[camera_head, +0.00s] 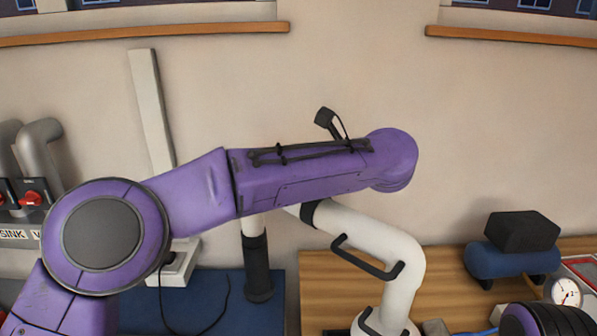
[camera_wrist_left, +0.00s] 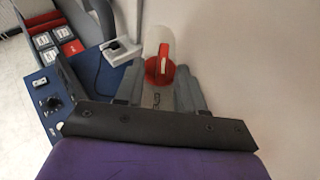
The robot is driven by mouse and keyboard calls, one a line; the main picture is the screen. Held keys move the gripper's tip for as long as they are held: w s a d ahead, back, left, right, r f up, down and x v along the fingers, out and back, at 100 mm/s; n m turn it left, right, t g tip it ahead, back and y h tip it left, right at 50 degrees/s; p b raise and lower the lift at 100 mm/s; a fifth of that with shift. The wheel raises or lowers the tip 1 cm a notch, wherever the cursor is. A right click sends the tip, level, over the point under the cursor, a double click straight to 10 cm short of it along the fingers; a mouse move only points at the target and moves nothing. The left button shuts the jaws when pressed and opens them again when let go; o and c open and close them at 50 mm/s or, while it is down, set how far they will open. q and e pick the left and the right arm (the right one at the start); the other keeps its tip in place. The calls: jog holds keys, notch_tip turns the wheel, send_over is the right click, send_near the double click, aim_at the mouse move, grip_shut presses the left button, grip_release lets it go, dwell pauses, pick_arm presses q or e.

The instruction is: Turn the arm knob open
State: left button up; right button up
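In the left wrist view a red knob (camera_wrist_left: 159,67) sits on the end of a pale, rounded tube. The two grey fingers of my left gripper (camera_wrist_left: 158,84) point toward it, one on each side, with a gap between them. The gripper looks open; I cannot tell whether the fingers touch the knob. In the head view my purple left arm reaches across the middle and hides this knob and the gripper. A white jointed arm (camera_head: 375,235) with black handles stands behind it.
Two other red knobs (camera_head: 31,198) sit by grey pipes at the far left, one above a "SINK" label. A white stand base (camera_head: 175,264) with a cable rests on the blue mat (camera_head: 225,305). A blue tank (camera_head: 510,260) and a gauge (camera_head: 566,292) stand right.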

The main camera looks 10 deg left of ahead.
pick_arm(q)
jog(key=p+v, duration=0.4)
jog(key=v, duration=0.6)
jog(key=shift+d+r+p, duration=0.15)
jog(key=shift+r+p, duration=0.1)
jog(key=shift+p, duration=0.15)
jog(key=shift+s+d, duration=0.15)
jog(key=shift+d, duration=0.05)
jog(key=shift+a+f, duration=0.1)
jog(key=shift+f, duration=0.05)
